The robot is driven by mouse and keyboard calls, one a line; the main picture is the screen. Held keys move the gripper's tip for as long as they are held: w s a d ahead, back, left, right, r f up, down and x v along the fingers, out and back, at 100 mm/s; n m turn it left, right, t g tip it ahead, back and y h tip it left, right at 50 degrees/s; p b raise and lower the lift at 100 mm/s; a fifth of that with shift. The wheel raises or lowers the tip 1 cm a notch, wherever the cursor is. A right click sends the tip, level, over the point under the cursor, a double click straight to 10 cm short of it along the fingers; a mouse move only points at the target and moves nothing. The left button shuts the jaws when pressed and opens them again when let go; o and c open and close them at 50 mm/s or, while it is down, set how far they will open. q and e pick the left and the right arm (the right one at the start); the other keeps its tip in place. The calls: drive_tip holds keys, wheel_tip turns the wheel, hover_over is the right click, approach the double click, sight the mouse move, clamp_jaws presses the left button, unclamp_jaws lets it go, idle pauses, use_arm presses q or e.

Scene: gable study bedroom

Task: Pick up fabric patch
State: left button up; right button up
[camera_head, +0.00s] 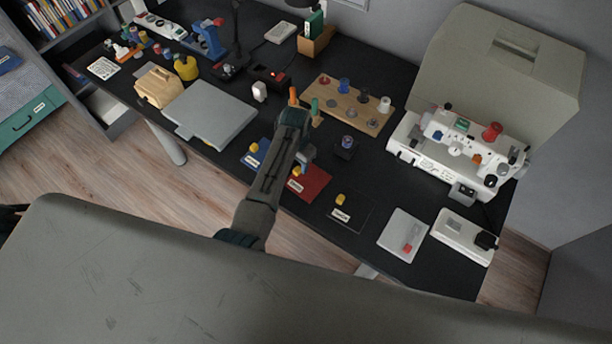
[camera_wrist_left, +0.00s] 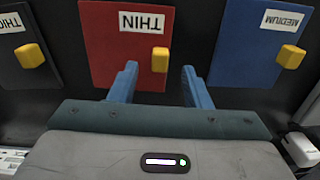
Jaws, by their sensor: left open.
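Three flat square patches with name labels and yellow knobs lie in a row on the black desk: a blue one (camera_head: 263,166) labelled MEDIUM, a red one (camera_head: 317,181) labelled THIN, and a black one (camera_head: 358,212) whose label is partly cut off in the wrist view. In the left wrist view, the red patch (camera_wrist_left: 105,60) is in the middle, with the blue patch (camera_wrist_left: 240,70) to its right. My left gripper (camera_head: 306,160) is open above the red patch. Its fingertips (camera_wrist_left: 160,76) stand either side of the yellow knob (camera_wrist_left: 160,60), apparently not gripping it. My right gripper is not in view.
A white sewing machine (camera_head: 455,150) stands at right, with a wooden spool board (camera_head: 330,110) left of it. A grey board (camera_head: 214,112) lies left of the arm. A small black holder (camera_head: 343,153) with a spool is close to the gripper. A pale plate (camera_head: 395,240) lies front right.

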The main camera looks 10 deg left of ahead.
sight(308, 179)
use_arm(q)
drive_tip(key=shift+f, duration=1.45)
clamp_jaws()
drive_tip(key=shift+r+p, duration=0.15)
drive_tip(key=shift+p, duration=0.15)
